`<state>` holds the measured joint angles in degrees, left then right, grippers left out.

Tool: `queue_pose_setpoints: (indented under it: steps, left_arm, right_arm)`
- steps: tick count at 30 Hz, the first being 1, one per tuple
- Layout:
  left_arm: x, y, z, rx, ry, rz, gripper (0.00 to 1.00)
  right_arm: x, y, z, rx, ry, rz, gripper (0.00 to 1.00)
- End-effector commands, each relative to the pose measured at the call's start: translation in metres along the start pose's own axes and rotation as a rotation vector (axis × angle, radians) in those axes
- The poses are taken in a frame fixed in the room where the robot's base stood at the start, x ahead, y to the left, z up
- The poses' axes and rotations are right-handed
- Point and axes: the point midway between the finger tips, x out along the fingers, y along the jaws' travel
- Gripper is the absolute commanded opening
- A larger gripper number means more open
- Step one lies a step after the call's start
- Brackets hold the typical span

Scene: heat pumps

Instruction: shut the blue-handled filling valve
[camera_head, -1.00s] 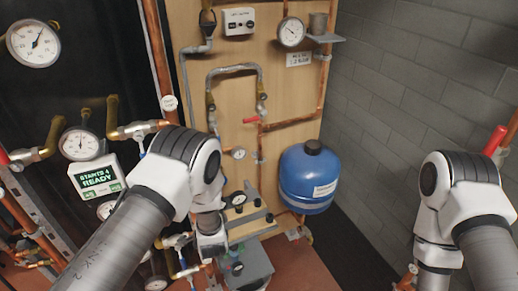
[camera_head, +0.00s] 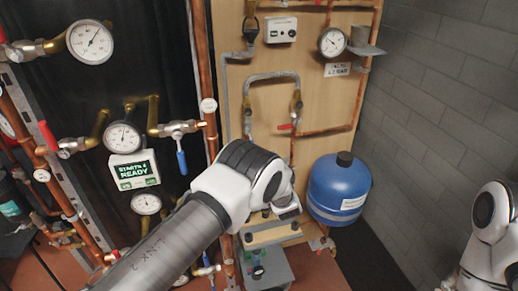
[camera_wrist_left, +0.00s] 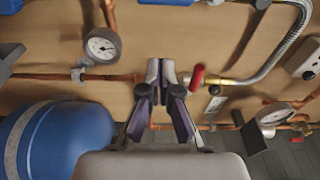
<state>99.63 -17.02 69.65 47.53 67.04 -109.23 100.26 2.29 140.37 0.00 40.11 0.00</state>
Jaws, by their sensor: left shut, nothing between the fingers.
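A smaller blue handle (camera_head: 209,268) shows low beside my left arm; I cannot tell which is the filling valve. My left gripper (camera_wrist_left: 161,72) is shut and empty in the left wrist view, facing the wooden board. In the head view it is hidden behind my left arm. My right gripper is out of view.
A red handle (camera_wrist_left: 197,78) is just right of my left fingertips. A gauge (camera_wrist_left: 102,46) and the blue tank (camera_wrist_left: 60,140) are to the left. Copper pipes cross the wooden board (camera_head: 228,20). A grey brick wall (camera_head: 440,100) stands at the right.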

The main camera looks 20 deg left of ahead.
Motion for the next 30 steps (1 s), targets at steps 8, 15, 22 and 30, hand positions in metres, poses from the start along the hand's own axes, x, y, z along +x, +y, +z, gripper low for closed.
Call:
queue_pose_setpoints:
  steps: [8,15,22,30]
  left_arm:
    - [0.052,0.000,0.001,-0.001,-0.001,0.000,0.00]
    - [0.055,-0.006,0.024,0.005,-0.001,0.004,0.00]
    - [0.049,-0.001,0.038,0.002,0.001,0.000,0.00]
    - [0.049,0.000,0.038,0.002,0.001,0.000,0.00]
  right_arm:
    - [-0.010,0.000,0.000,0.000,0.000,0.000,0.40]
    - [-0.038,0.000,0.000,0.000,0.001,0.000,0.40]
    - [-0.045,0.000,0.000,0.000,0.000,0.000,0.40]
    - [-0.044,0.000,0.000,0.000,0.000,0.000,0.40]
